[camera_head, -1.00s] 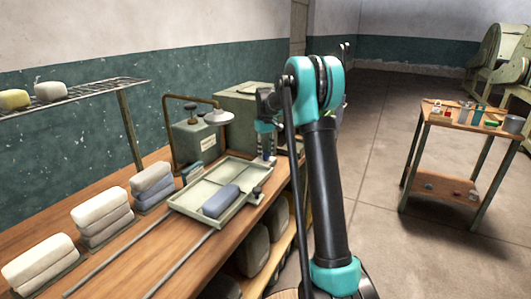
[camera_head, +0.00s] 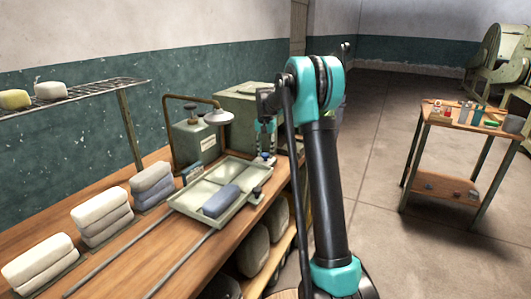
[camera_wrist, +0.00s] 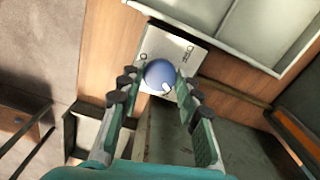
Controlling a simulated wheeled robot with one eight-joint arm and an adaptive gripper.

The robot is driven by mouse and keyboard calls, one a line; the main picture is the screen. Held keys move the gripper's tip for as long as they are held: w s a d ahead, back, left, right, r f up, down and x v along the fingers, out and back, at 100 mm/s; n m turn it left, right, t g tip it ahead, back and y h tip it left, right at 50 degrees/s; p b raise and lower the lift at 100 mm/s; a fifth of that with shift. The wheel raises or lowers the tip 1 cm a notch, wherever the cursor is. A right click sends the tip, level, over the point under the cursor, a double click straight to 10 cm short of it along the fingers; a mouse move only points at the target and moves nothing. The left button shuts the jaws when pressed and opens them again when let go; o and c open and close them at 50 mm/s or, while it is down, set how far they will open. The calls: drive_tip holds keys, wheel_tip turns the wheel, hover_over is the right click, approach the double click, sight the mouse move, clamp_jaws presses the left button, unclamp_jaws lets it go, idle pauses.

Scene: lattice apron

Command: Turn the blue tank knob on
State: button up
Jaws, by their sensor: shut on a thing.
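The blue knob (camera_wrist: 158,75) is round, with a white mark on its lower right rim in the wrist view. It sits on a pale plate (camera_wrist: 176,45) with small dark lettering near its right corner and a mark at its left. My gripper (camera_wrist: 157,84) is shut on the knob, one finger on each side. In the head view my gripper (camera_head: 266,145) points down over the bench, just behind the tray, and the knob (camera_head: 264,156) shows as a small blue spot beneath it. The fingers partly hide the plate there.
A pale tray (camera_head: 228,213) with a grey-blue block lies on the wooden bench (camera_head: 140,235), right by the plate. A green-grey box (camera_head: 248,108) and a smaller one (camera_head: 195,140) with a curved pipe stand behind. Stacked blocks line the left. A side table (camera_head: 460,122) stands far right.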

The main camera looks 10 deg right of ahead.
sight(266, 154)
drive_tip(key=shift+m, duration=1)
drive_tip(key=o, duration=1.2)
drive_tip(key=shift+c, duration=0.2)
wheel_tip(266, 154, up, 12)
